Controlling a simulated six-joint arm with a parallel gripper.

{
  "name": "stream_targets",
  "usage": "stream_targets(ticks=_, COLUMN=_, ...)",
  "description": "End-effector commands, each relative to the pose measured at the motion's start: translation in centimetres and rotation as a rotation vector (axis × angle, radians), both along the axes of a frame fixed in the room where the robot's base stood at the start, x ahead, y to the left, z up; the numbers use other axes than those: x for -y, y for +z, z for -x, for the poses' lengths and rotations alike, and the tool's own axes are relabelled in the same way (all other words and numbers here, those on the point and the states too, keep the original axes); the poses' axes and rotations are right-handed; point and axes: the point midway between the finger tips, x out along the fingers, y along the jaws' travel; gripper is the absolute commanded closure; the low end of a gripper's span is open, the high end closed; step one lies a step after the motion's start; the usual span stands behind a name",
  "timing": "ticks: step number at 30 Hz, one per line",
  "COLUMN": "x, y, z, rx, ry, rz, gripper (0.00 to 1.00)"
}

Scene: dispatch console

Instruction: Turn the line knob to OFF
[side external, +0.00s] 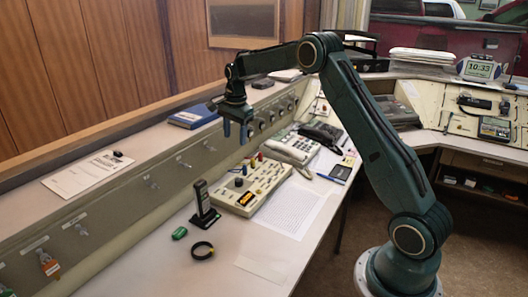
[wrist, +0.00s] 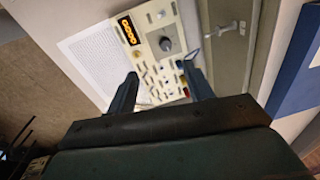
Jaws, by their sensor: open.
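The line knob appears to be the dark round knob (side external: 239,182) on the beige console box (side external: 262,190). In the wrist view the knob (wrist: 166,44) sits on a grey plate beside an orange lit display (wrist: 128,30). Its pointer setting and labels are too small to read. My gripper (side external: 236,134) is open and empty, high above the far end of the box and apart from the knob.
A black handset (side external: 203,200) stands upright in its cradle left of the box. A black ring (side external: 202,250) and a green item (side external: 180,233) lie in front. A desk telephone (side external: 288,148) and a paper sheet (side external: 292,210) are to the right. A sloped panel (side external: 150,180) runs behind.

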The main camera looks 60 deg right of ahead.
Motion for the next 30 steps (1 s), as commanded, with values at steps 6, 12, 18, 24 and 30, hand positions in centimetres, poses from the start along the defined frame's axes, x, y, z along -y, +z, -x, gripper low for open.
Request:
stream_targets(ticks=6, x=2.8, y=-4.7, z=-1.4, rx=-0.031, ry=-0.154, rz=-0.024, gripper=0.48)
stream_targets(ticks=12, x=3.9, y=-6.6, z=-1.8, rx=-0.043, ry=-0.220, rz=-0.033, gripper=0.48)
stream_targets(ticks=18, x=4.0, y=-6.8, z=-1.9, rx=-0.044, ry=-0.228, rz=-0.034, gripper=0.48)
stream_targets(ticks=24, x=4.0, y=-7.3, z=-1.9, rx=-0.046, ry=-0.226, rz=-0.034, gripper=0.48)
stream_targets(ticks=30, x=4.0, y=-9.0, z=-1.9, rx=-0.047, ry=-0.226, rz=-0.034, gripper=0.48)
